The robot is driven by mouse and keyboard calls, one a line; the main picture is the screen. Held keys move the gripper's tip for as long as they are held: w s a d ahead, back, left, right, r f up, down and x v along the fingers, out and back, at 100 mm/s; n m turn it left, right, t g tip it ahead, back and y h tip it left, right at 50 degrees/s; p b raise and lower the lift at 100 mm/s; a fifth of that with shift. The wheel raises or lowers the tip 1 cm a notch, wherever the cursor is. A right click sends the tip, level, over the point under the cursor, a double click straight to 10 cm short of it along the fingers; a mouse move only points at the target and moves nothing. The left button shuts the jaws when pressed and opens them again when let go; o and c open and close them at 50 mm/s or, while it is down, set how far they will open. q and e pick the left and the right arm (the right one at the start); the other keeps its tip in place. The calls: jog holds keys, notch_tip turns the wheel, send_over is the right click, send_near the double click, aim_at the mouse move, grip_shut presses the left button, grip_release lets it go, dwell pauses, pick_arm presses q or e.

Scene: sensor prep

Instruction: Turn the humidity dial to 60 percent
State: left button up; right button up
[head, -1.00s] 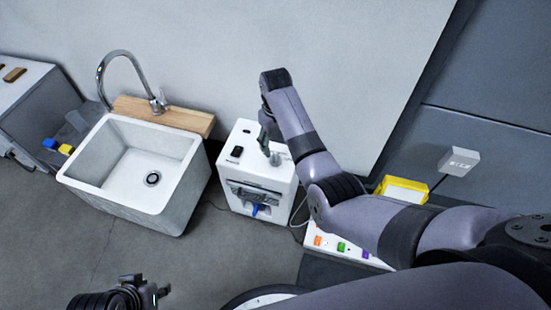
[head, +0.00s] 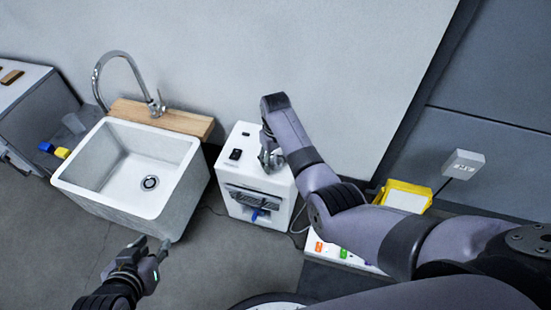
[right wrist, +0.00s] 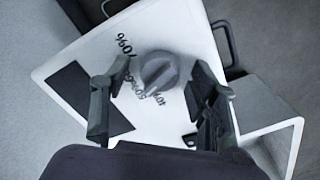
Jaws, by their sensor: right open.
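The humidity dial (right wrist: 158,72) is a grey round knob with a raised ridge, on the white top of a box-shaped machine (head: 245,201). Black percent marks curve around it; 70% and what looks like 50% and 40% show. The ridge slants toward the lower left in the right wrist view; I cannot tell its exact setting. My right gripper (right wrist: 161,82) is open, with one finger on each side of the dial and visible gaps to it. In the head view my right gripper (head: 270,158) is over the machine's top. My left gripper (head: 151,245) is open and empty before the sink.
A white sink (head: 105,205) with a curved tap (head: 128,57) stands left of the machine. A yellow-edged tray (head: 404,196) and a white panel with coloured switches (head: 343,256) lie to the right, partly behind my right arm. The wall is close behind.

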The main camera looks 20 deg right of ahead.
jog(key=shift+c, duration=0.5)
jog(key=c, duration=1.1)
jog(key=shift+o, duration=0.2)
jog(key=shift+r+m+p, duration=0.2)
jog(key=shift+m+p, duration=0.8)
jog(key=shift+p, duration=0.25)
pick_arm(q)
jog(key=s+a+f+g+y+p, duration=0.1)
jog(key=s+a+g, duration=0.3)
jog(key=s, duration=0.5)
pick_arm(e)
jog(key=shift+m, duration=0.9)
jog(key=shift+m+p, duration=0.3)
jog(key=shift+p, duration=0.15)
jog(key=m+p, duration=0.1)
jog(key=m, duration=0.1)
jog(key=shift+f+m, duration=0.1)
jog(key=shift+m, duration=0.2)
pick_arm(q)
notch_tip(320, 180, down, 7)
jog(key=w+d+g, duration=0.1)
jog(key=shift+w+d+f, duration=0.15)
jog(key=shift+d+f, duration=0.05)
pick_arm(e)
jog(key=shift+f+m, duration=0.1)
jog(key=shift+m, duration=0.4)
